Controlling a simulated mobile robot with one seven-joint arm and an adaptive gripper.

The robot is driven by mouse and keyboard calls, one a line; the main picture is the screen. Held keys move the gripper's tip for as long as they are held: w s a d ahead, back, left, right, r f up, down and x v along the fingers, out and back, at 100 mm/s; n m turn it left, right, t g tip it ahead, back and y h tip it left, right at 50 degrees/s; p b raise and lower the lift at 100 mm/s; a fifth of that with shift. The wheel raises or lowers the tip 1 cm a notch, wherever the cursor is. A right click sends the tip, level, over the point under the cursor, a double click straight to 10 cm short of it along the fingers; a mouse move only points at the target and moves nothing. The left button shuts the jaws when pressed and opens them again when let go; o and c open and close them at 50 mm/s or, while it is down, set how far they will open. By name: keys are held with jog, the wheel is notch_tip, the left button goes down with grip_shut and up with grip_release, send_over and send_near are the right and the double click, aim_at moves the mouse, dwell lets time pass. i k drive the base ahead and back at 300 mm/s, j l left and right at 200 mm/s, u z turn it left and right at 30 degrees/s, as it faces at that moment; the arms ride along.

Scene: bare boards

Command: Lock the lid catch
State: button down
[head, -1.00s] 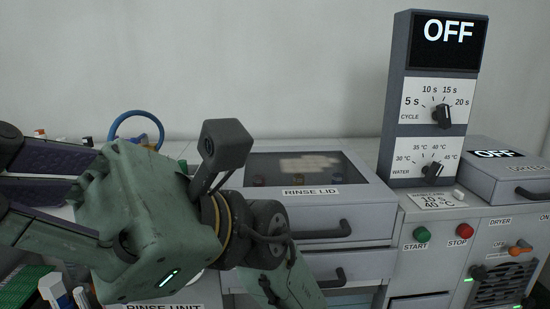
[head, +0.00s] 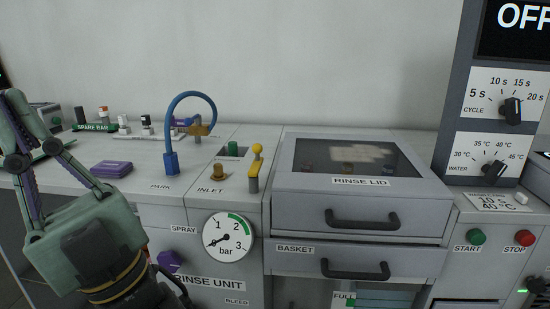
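The rinse lid (head: 362,183) is a grey frame around a dark window, with a label on its front edge, and it looks closed. A dark handle (head: 362,220) is on the front panel below it. I cannot pick out a lid catch for certain. A yellow lever (head: 254,168) stands upright just left of the lid, beside the inlet label. My gripper (head: 18,135) is at the far left, well away from the lid and pointing up.
A blue hose (head: 190,97) arches up from the counter left of the lid. A purple block (head: 111,169) lies near my gripper. A pressure gauge (head: 228,237) is on the front. A tall control column (head: 460,110) stands right of the lid. The counter around the park label is mostly clear.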

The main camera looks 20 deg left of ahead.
aim_at(254, 170)
jog(key=j+z, duration=0.15)
jog(key=j, duration=0.3)
jog(key=k+j+z, duration=0.15)
jog(key=j, duration=0.3)
jog(key=j+z, duration=0.2)
jog(key=j, duration=0.25)
jog(key=k+j+z, duration=0.15)
jog(key=j, duration=0.25)
jog(key=k+j+z, duration=0.15)
jog(key=j, duration=0.25)
jog(key=k+j+z, duration=0.15)
jog(key=j, duration=0.25)
jog(key=k+j+z, duration=0.15)
jog(key=j, duration=0.25)
